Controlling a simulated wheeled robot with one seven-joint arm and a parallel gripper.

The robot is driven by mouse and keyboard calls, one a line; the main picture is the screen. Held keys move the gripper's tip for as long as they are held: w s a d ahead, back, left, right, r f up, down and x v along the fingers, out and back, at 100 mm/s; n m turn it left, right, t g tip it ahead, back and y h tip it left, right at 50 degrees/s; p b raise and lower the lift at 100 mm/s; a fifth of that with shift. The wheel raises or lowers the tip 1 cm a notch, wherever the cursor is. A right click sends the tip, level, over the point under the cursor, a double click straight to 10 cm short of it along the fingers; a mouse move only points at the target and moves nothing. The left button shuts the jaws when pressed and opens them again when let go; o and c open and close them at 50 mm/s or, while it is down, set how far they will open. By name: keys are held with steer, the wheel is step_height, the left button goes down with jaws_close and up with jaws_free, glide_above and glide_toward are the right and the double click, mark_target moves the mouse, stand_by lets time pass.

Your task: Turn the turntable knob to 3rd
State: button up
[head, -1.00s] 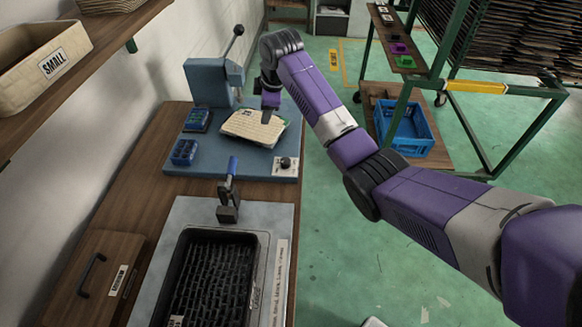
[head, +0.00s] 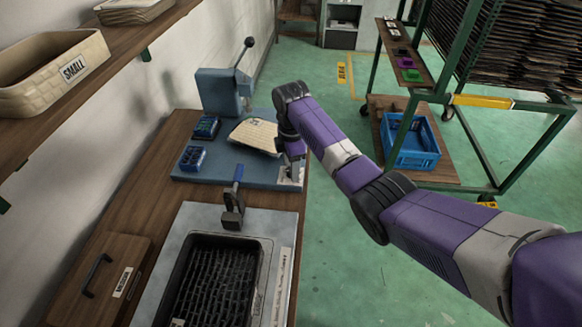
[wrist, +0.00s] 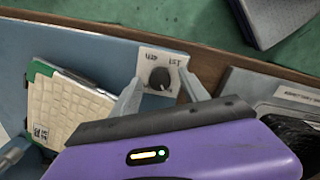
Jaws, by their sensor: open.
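The knob (wrist: 160,78) is dark and round with a light pointer mark. It sits on a white label plate (wrist: 174,60) whose small markings appear upside down in the wrist view. My gripper (wrist: 162,80) is open, with one grey finger on each side of the knob; I cannot tell whether either touches it. In the head view my gripper (head: 293,174) is low over the right front corner of the blue turntable base (head: 235,176) and hides the knob. A cream keyed panel (head: 254,135) lies tilted on the base, and also shows in the wrist view (wrist: 72,108).
A blue lever press (head: 220,92) stands behind the panel. Small blue trays (head: 193,158) sit at left. Right of the bench is green floor with a cart holding a blue crate (head: 410,150).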

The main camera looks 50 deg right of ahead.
steer(key=shift+f, duration=0.25)
jaws_close()
steer(key=shift+m, duration=0.3)
